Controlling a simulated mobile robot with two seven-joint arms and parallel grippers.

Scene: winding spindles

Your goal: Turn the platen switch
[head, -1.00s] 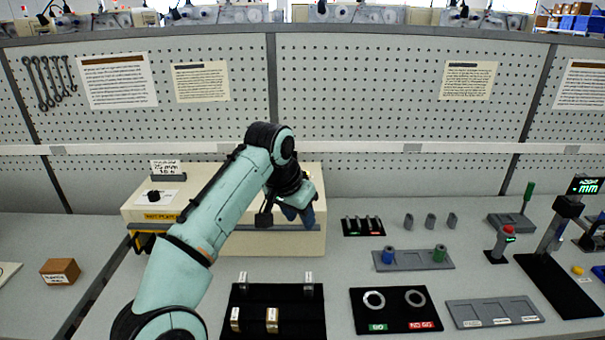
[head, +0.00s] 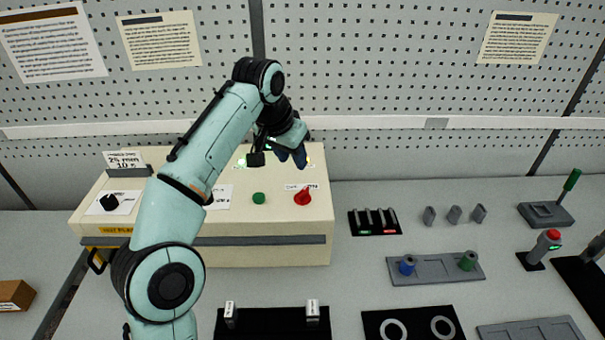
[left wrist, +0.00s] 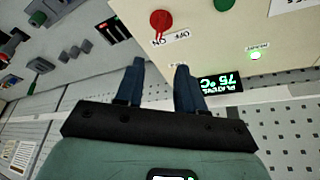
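The red platen switch (head: 303,198) is a knob on the right end of the cream box (head: 200,256). A green platen display (left wrist: 219,85) reads about 75 °C. My right gripper is not in view.
A green button (head: 259,198) sits left of the red knob. A black knob (head: 110,202) is at the box's left end. Right of the box are a black rack (head: 375,222) and a grey tray (head: 436,268). The pegboard stands behind.

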